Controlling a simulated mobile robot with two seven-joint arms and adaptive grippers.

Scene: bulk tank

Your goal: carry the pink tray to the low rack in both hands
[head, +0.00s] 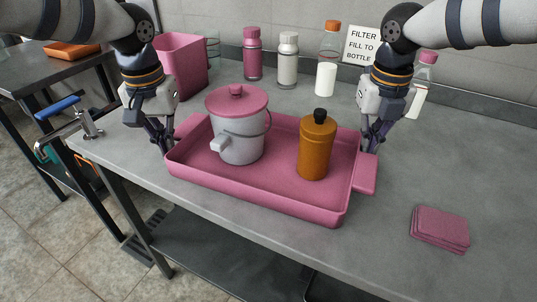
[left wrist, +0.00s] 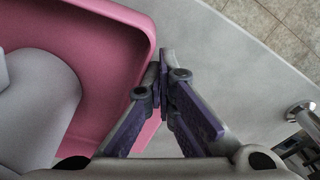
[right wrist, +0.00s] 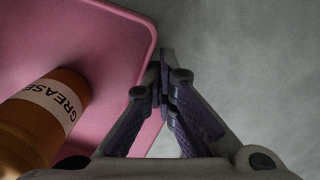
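The pink tray (head: 270,193) sits on the grey worktop, long side toward the front. A grey pot with a pink lid (head: 238,130) and an orange bottle with a black cap (head: 316,150) stand upright in it. My left gripper (head: 163,148) is at the tray's left end; its fingers (left wrist: 163,75) close at the tray's edge, with pink showing between them. My right gripper (head: 369,148) is at the right end, by the right handle (head: 367,177); its fingers (right wrist: 163,75) close there likewise. The fingers partly hide the handles. The bottle's GREASE label (right wrist: 55,100) shows in the right wrist view.
A pink bin (head: 181,68), several bottles (head: 288,60) and a sign (head: 362,45) stand along the back wall. Pink cloths (head: 440,228) lie at front right. A metal tap-like fitting (head: 85,122) is at the left edge. A dark lower shelf (head: 215,255) shows beneath the worktop.

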